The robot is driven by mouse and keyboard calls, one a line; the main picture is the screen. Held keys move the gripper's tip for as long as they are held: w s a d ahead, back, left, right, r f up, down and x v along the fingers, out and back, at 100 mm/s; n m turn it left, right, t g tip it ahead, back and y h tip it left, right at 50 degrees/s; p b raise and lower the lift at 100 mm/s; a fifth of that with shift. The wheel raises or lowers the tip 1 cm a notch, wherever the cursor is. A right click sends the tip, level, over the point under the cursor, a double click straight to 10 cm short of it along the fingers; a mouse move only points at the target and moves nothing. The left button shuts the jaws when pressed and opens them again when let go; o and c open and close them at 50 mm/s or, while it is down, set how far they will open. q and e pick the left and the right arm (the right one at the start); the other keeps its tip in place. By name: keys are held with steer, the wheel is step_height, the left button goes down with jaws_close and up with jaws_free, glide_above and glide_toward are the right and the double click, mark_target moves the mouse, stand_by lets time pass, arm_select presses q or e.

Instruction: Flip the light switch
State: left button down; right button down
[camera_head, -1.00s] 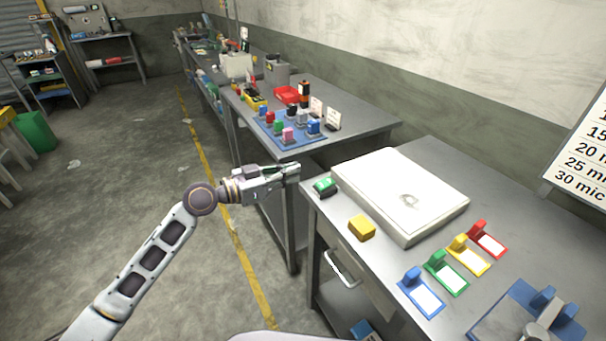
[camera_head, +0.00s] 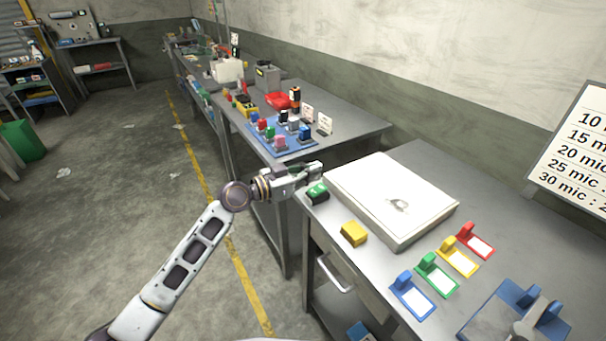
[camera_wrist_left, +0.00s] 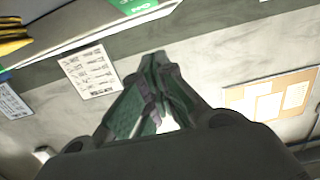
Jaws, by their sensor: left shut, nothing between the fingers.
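The light switch (camera_head: 317,191), a small dark box with a green rocker top, sits at the near left corner of the grey workbench. My left gripper (camera_head: 317,168) is just behind the switch in the head view, fingers pointing right. I cannot tell whether it touches the switch. Its fingers (camera_wrist_left: 158,62) are closed together and empty in the left wrist view. My right gripper is not in view.
A white flat panel (camera_head: 375,190) lies on the workbench (camera_head: 430,160) beside the switch. A yellow block (camera_head: 354,233) and several coloured label holders are nearer. A second bench (camera_head: 350,120) with coloured blocks on a blue tray stands behind. The floor to the left is mostly clear.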

mark_target(314, 191)
arm_select(q)
steer(key=f, duration=0.2)
steer(key=shift+w+d+f, duration=0.2)
steer(key=shift+d+f, duration=0.1)
steer(key=shift+f, duration=0.55)
steer(key=shift+w+d+f, duration=0.1)
steer(key=shift+f, duration=0.05)
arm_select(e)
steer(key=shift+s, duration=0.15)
